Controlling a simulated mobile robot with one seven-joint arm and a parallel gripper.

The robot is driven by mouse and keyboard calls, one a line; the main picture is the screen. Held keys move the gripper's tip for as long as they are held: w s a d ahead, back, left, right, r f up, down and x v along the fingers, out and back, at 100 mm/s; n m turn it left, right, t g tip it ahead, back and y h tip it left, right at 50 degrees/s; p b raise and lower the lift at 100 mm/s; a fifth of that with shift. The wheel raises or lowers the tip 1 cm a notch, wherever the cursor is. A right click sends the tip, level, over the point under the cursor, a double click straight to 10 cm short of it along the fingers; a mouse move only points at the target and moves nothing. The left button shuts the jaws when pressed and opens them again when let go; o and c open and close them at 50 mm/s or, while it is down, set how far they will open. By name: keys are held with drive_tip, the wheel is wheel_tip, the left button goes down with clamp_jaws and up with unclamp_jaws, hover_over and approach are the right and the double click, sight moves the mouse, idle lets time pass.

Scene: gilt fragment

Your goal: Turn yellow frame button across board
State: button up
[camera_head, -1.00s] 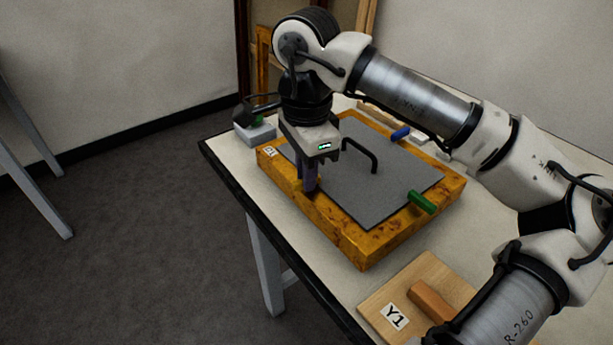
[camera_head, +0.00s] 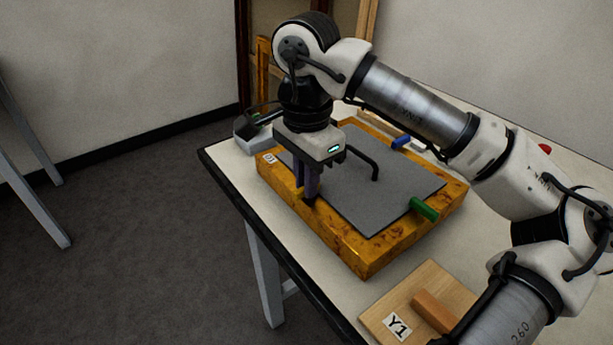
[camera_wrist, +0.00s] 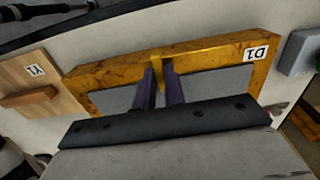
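The yellow frame button (camera_wrist: 157,57) sits on the near rail of the burl-wood frame (camera_head: 370,258), marked D1. In the wrist view it lies between my purple fingertips, roughly crosswise to the rail and pointing toward the grey board (camera_head: 390,190). In the head view, only a bit of the button (camera_head: 298,192) shows beside the fingers. My gripper (camera_head: 305,190) points down at this rail, its fingers closed on the button's two sides; it also shows in the wrist view (camera_wrist: 160,80). The fingers hide the button's inner end.
A black handle (camera_head: 372,160) stands up from the board. A green button (camera_head: 424,209) lies over the right rail, and a blue button (camera_head: 401,141) is at the back. A wooden plate marked Y1 (camera_head: 385,305) with a block lies at the front. A grey box (camera_head: 250,135) stands behind left.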

drive_tip(key=o, duration=0.4)
drive_tip(key=shift+o, duration=0.2)
wheel_tip(320, 180, up, 14)
drive_tip(key=p, duration=0.1)
drive_tip(key=shift+f, duration=0.1)
idle(0.3)
